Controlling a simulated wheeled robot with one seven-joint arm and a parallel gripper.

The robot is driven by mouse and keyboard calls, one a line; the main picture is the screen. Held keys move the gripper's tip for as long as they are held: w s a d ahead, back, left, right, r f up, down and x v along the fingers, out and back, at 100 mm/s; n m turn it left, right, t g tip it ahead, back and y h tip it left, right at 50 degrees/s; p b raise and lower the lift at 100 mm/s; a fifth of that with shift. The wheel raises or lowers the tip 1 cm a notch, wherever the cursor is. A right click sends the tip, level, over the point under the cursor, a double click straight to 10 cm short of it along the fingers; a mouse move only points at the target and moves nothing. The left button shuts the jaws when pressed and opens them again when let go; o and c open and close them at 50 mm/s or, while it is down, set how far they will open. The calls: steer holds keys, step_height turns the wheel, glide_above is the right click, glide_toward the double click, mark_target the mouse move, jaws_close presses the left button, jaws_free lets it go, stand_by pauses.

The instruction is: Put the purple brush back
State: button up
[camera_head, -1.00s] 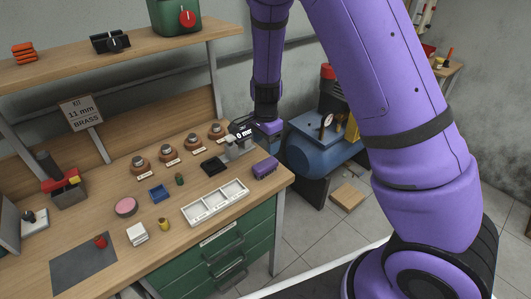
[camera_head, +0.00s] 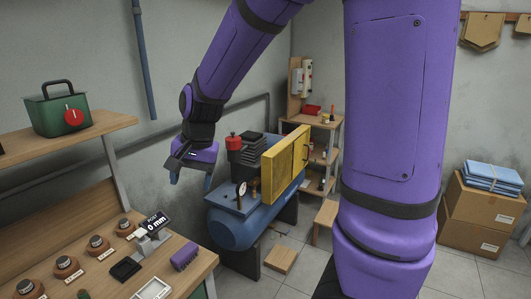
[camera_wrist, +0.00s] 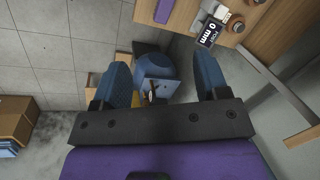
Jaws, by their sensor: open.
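The purple brush (camera_head: 184,256) lies on the workbench near its right front corner, beside the gauge stand with the "0 mm" display (camera_head: 155,222). A purple piece that looks like the same brush shows at the top of the wrist view (camera_wrist: 177,23). My gripper (camera_head: 191,179) is raised above and behind the brush, clear of the bench, near the wall and the blue compressor. In the wrist view its two blue fingers (camera_wrist: 162,85) are apart with nothing held between them.
The blue compressor (camera_head: 233,228) with a yellow panel filter (camera_head: 285,163) stands right of the bench. A white tray (camera_head: 153,289), a black pad (camera_head: 125,268) and several brown knobbed pieces are on the bench. A small shelf (camera_head: 322,150) stands behind. Cardboard boxes (camera_head: 480,212) are at right.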

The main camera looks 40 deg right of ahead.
steer(key=s+d+r+n+t+h, duration=0.1)
steer(key=s+r+n, duration=0.3)
steer(key=s, duration=0.6)
steer(key=s+d+r+n+t+h, duration=0.1)
steer(key=s+d+r+n+t, duration=0.1)
steer(key=s+r, duration=0.6)
steer(key=shift+s+d+n, duration=0.75)
steer(key=shift+s+n, duration=0.35)
steer(key=shift+s, duration=0.15)
